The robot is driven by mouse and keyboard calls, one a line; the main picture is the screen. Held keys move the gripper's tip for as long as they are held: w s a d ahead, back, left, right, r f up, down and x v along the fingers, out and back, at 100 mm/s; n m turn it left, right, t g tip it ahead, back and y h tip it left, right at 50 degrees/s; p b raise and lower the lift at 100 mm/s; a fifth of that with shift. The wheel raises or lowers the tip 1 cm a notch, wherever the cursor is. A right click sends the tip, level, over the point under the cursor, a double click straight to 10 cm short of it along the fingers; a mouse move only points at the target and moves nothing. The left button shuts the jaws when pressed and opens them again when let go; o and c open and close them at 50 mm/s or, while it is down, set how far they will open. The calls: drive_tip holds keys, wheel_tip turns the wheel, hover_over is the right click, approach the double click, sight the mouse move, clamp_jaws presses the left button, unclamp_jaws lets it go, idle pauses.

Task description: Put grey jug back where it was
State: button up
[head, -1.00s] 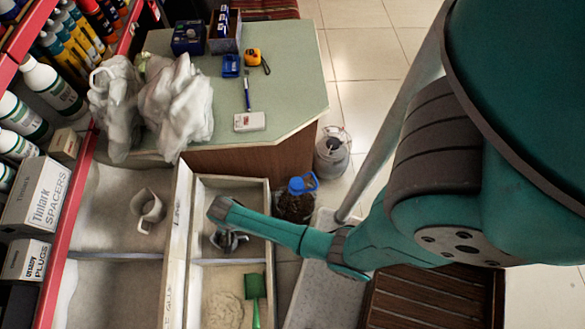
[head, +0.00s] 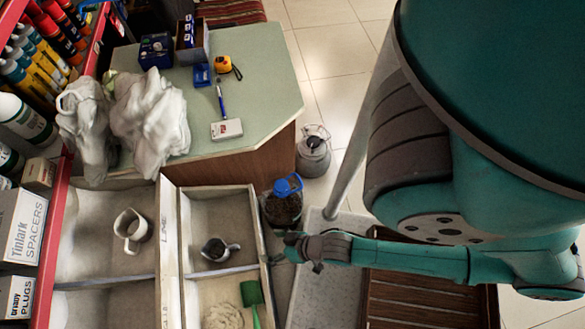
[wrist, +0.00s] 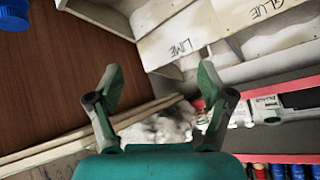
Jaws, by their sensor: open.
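A small grey jug (head: 221,253) with a dark inside stands in the upper compartment of the right-hand wooden bin (head: 262,225), its handle toward the right. A paler jug (head: 131,236) lies or leans in the sand-coloured bin to its left; I cannot tell which. My gripper (head: 300,252) is to the right of the grey jug, outside the bin's right wall. In the wrist view my gripper (wrist: 160,82) has its two fingers spread with nothing between them. The grey jug is not recognisable in the wrist view.
A green scoop (head: 252,296) sits in the lower compartment with pale powder. A blue-capped jar (head: 283,203) stands just outside the bin, near my gripper. A metal can (head: 313,155) is on the floor. A green-topped counter (head: 265,95) holds bags and boxes.

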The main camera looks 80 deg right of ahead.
drive_tip(key=s+r+n+t, duration=0.2)
drive_tip(key=s+r, duration=0.1)
drive_tip(key=r, duration=0.9)
drive_tip(key=s+r+n+t, duration=0.2)
drive_tip(key=r+t, duration=0.1)
drive_tip(key=r, duration=0.8)
drive_tip(key=shift+s+a+r, duration=0.15)
drive_tip(key=shift+s+r, duration=0.25)
